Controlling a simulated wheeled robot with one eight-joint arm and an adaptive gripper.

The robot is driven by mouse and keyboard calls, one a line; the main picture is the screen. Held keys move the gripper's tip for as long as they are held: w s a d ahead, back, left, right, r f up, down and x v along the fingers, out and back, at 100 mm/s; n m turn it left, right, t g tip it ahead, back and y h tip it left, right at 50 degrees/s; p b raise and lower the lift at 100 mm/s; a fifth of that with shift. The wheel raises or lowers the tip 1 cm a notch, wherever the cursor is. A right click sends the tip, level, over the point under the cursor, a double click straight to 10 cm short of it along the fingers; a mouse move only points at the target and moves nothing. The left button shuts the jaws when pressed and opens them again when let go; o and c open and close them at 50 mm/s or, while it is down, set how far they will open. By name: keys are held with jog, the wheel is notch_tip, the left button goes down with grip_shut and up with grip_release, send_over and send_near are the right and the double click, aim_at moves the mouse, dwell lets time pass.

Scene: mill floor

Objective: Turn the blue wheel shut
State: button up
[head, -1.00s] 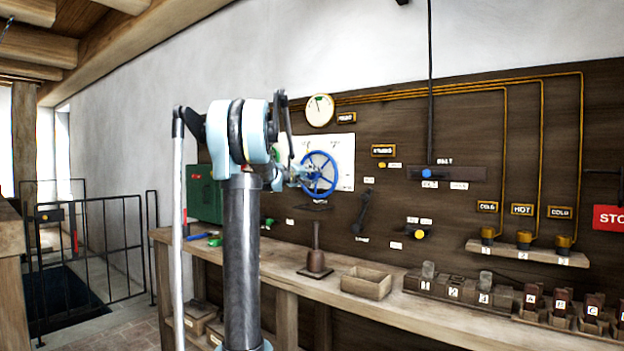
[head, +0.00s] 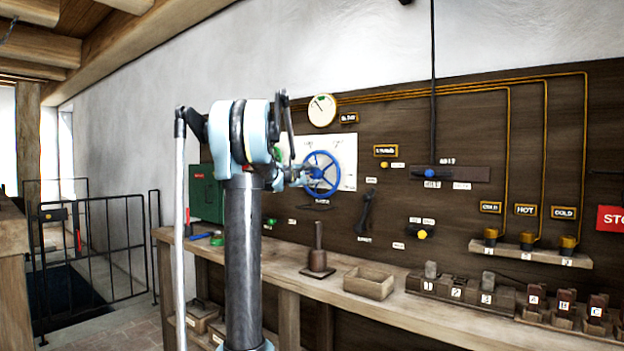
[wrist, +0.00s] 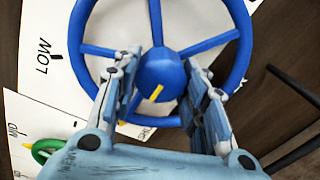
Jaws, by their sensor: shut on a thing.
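The blue wheel (head: 322,153) is mounted on a white plate (head: 349,150) on the dark wall panel. In the wrist view its rim (wrist: 247,45), spokes and round hub (wrist: 160,72) show, with a yellow line on the hub. My gripper (wrist: 166,62) reaches in over the wheel's lower side, one finger on each side of the hub, shut on it. In the head view my gripper (head: 304,175) is at the wheel's lower left, small and partly hidden by my arm. In the wrist view the plate carries the word LOW at left.
A round gauge (head: 322,110) hangs above the wheel. A wooden bench (head: 285,262) runs below, with a post on a base (head: 317,262) and an open box (head: 368,283). A black lever (head: 366,210) is right of the wheel. A small green wheel (wrist: 44,150) shows at lower left.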

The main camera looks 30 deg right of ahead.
jog(key=shift+n, duration=0.8)
jog(key=o, duration=1)
jog(key=shift+w, duration=0.1)
jog(key=shift+o, duration=0.2)
jog(key=v, duration=1.2)
jog(key=shift+f, duration=0.1)
